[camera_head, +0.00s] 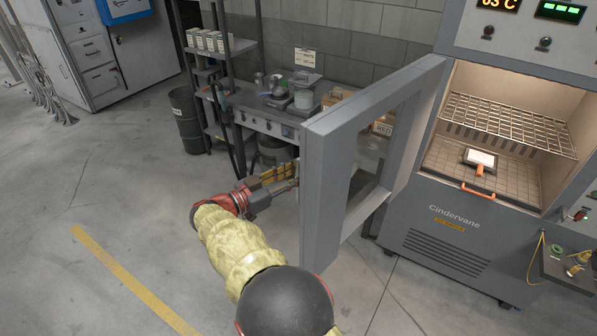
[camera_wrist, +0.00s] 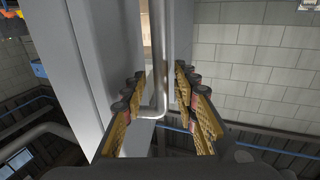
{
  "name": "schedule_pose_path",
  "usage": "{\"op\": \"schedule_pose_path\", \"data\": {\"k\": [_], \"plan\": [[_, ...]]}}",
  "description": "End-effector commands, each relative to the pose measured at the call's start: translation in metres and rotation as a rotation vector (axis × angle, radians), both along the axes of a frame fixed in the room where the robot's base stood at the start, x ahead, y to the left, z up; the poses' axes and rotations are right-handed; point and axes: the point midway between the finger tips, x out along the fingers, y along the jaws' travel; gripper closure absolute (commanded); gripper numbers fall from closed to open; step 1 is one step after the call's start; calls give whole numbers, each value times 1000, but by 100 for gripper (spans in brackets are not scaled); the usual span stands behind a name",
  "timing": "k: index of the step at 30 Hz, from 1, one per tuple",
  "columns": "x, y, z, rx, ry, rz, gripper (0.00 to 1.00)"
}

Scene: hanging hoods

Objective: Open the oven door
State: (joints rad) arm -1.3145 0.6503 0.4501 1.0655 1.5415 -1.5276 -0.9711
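The oven (camera_head: 425,235) stands at the right with its lit chamber showing. Its grey framed door (camera_head: 318,190) stands swung wide open, out to the left of the chamber. My gripper (camera_head: 291,179) is at the door's outer left side, its tips partly hidden by the door edge. In the wrist view my gripper (camera_wrist: 159,85) has its two yellow-padded fingers apart. A bent metal handle (camera_wrist: 161,80) on the door runs between them. Space shows on both sides of the handle, and I see no clear contact with the pads.
Inside the oven are a wire rack (camera_head: 510,122) and a white-topped item with an orange handle (camera_head: 479,172). A workbench (camera_head: 265,122) with containers, a shelf (camera_head: 212,75) and a dark bin (camera_head: 187,118) stand behind my gripper. The floor at the left is clear.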

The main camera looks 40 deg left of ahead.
Motion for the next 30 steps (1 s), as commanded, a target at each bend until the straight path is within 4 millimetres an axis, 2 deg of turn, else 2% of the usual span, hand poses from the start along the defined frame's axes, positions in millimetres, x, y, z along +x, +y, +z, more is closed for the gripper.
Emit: {"op": "schedule_pose_path", "data": {"k": [6,12,17,30], "plan": [[-35,9,0,0,0,4,71],[-60,13,0,0,0,2,71],[-67,14,0,0,-1,0,71],[-67,14,0,0,0,0,71]]}}
